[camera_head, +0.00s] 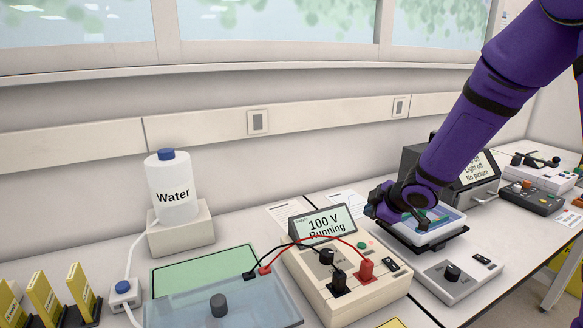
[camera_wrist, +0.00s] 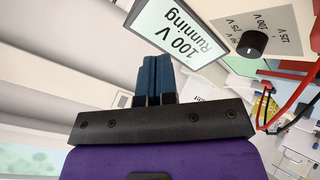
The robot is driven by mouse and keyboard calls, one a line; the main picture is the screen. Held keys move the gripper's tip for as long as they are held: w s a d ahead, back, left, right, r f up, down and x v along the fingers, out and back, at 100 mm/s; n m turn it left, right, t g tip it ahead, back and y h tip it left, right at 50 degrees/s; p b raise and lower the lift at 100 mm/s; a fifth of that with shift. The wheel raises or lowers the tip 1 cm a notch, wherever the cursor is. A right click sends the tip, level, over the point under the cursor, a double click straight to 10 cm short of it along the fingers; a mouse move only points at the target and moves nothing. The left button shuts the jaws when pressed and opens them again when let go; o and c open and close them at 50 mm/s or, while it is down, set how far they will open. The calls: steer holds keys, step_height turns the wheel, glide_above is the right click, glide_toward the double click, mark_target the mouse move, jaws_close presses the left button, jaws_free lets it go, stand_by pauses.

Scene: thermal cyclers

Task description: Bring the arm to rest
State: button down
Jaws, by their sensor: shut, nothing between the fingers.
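My purple arm (camera_head: 476,105) reaches in from the upper right of the head view, bent down over the bench. My gripper (camera_head: 372,210) is at its lower end, just right of the power supply's screen and by a tray device. In the wrist view my gripper's blue fingers (camera_wrist: 153,75) are together, with nothing between them. The power supply (camera_head: 345,282) reads "100 V Running"; its screen (camera_wrist: 182,32) and dial (camera_wrist: 252,43) show beyond the fingers. I cannot see any contact between fingers and screen.
Red and black leads (camera_head: 300,243) run from the supply to a clear-lidded tank (camera_head: 225,305). A water bottle (camera_head: 172,187) stands behind it, with yellow boxes (camera_head: 42,296) at left. A knobbed device (camera_head: 455,276) lies under my arm; a dark box (camera_head: 478,172) stands behind it.

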steer(key=s+d+r+m+h, duration=0.35)
steer(key=s+r, duration=0.25)
steer(key=r, duration=0.2)
steer(key=s+d+r+m+h, duration=0.2)
steer(key=s+d+r+m, duration=0.3)
steer(key=r, duration=0.3)
steer(key=s+a+r+m+g, duration=0.1)
steer(key=s+r+m, duration=0.1)
steer(key=s, duration=0.9)
steer(key=s+a+r+m+g+y, duration=0.1)
steer(key=s+m, duration=0.3)
steer(key=s, duration=0.8)
steer(key=shift+a+r+g, duration=0.4)
steer(key=shift+a+r, duration=0.05)
steer(key=shift+r, duration=0.3)
